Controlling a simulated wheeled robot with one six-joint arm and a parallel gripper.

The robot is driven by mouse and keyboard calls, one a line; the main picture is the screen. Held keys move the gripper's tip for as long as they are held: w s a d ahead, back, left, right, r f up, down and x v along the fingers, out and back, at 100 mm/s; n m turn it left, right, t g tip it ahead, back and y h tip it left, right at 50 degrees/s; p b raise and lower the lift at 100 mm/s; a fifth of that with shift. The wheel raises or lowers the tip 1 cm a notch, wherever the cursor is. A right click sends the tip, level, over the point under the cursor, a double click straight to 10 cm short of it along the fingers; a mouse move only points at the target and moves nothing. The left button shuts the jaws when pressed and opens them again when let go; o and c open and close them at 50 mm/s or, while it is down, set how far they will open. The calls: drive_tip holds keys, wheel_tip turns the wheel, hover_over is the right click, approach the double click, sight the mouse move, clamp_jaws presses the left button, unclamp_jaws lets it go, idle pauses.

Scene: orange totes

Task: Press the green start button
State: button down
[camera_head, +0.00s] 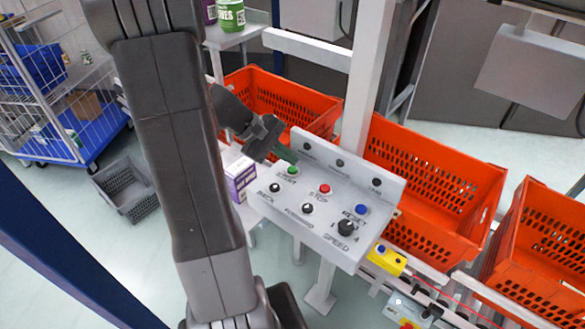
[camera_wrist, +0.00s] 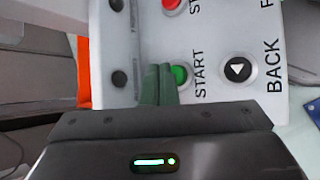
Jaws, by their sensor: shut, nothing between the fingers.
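The green start button (camera_head: 292,170) sits at the far left of the upper row on the grey control panel (camera_head: 290,207). In the wrist view the green button (camera_wrist: 180,75) shows beside the word START. My gripper (camera_head: 292,158) is shut and empty, its green fingertips just behind the button in the head view. In the wrist view the closed fingertips (camera_wrist: 160,70) lie right next to the button and cover part of its edge. I cannot tell whether they touch the button or the panel.
The red stop button (camera_head: 325,188), blue reset button (camera_head: 361,209), black back button (camera_head: 275,187) and speed knob (camera_head: 346,227) share the panel. Orange totes (camera_head: 440,185) stand behind it. A purple-white box (camera_head: 241,178) is at its left. A yellow switch box (camera_head: 386,260) sits lower right.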

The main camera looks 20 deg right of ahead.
sight(288, 169)
drive_tip(key=shift+f, duration=0.1)
idle(0.7)
drive_tip(key=shift+f+b, duration=0.35)
drive_tip(key=shift+b, duration=0.1)
drive_tip(key=shift+f+b, duration=0.4)
drive_tip(key=shift+f, duration=0.05)
idle(0.5)
drive_tip(key=shift+r, duration=0.15)
drive_tip(key=shift+r+p, duration=0.65)
drive_tip(key=shift+r, duration=0.1)
wheel_tip(288, 169, up, 5)
drive_tip(key=p, duration=0.3)
drive_tip(key=shift+p, duration=0.4)
drive_tip(key=shift+a+f, duration=0.1)
idle(0.6)
